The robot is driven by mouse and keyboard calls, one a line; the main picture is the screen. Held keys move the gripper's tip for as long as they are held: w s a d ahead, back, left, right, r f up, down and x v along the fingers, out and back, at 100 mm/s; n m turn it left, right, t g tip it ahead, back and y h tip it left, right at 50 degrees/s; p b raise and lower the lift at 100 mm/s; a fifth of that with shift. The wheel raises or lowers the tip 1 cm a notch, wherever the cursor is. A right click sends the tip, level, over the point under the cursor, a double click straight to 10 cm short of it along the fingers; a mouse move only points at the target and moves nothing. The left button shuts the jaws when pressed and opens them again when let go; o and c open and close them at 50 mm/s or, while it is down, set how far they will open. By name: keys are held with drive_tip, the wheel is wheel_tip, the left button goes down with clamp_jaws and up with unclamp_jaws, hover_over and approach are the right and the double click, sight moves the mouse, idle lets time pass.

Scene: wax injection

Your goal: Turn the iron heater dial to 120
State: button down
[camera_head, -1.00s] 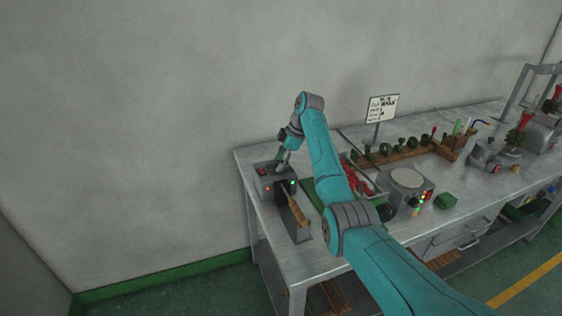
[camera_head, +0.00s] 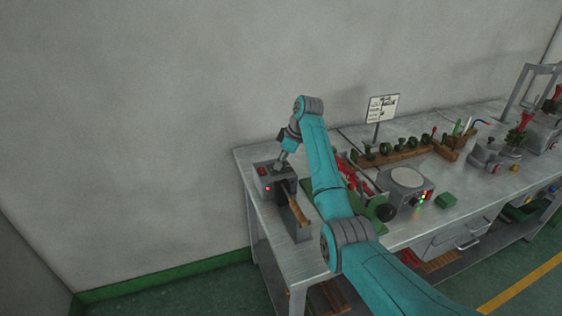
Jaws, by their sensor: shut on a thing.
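The iron heater (camera_head: 262,181) is a small grey box with a red switch and a red light, at the left end of the workbench. My gripper (camera_head: 282,165) points down at the top right part of the box, small and dark in this view. It is shut on the heater dial, which the fingers hide. The dial's marks and pointer cannot be read from here. An iron with a wooden handle (camera_head: 299,213) rests in a stand just in front of the heater.
A red-filled tray (camera_head: 383,196) and a round-topped device (camera_head: 428,200) with lit buttons stand right of my arm. A sign (camera_head: 382,107) and a wooden rack (camera_head: 395,158) of green pieces stand behind. The bench's left front corner is clear.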

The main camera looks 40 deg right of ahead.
drive_tip(key=m+h, duration=0.1)
drive_tip(key=m, duration=0.2)
drive_tip(key=m+h, duration=0.1)
drive_tip(key=m, duration=0.3)
drive_tip(key=shift+a+t+h, duration=0.1)
drive_tip(key=shift+t+h, duration=0.2)
idle(0.4)
drive_tip(key=c, duration=0.8)
unclamp_jaws()
drive_tip(key=v, duration=1.2)
drive_tip(key=shift+a, duration=0.1)
